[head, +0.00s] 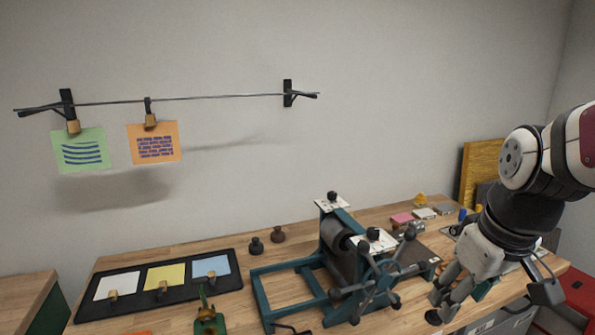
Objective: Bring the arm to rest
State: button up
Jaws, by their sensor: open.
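My arm comes in from the right edge of the head view, bent, and hides part of the bench's right end.
A black tray (134,298) holds white, yellow and blue cards. A green (80,151) and an orange card (156,145) hang from a wall wire.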

jog(key=s+a+r+m+t, duration=0.1)
jog(key=s+a+r, duration=0.1)
jog(key=s, duration=0.3)
jog(key=s+a+r+m+t, duration=0.1)
jog(key=s+a+r, duration=0.1)
jog(key=s, duration=0.3)
jog(key=shift+s+a+r+m, duration=0.2)
jog(key=shift+a+r+m, duration=0.2)
jog(key=shift+a, duration=0.4)
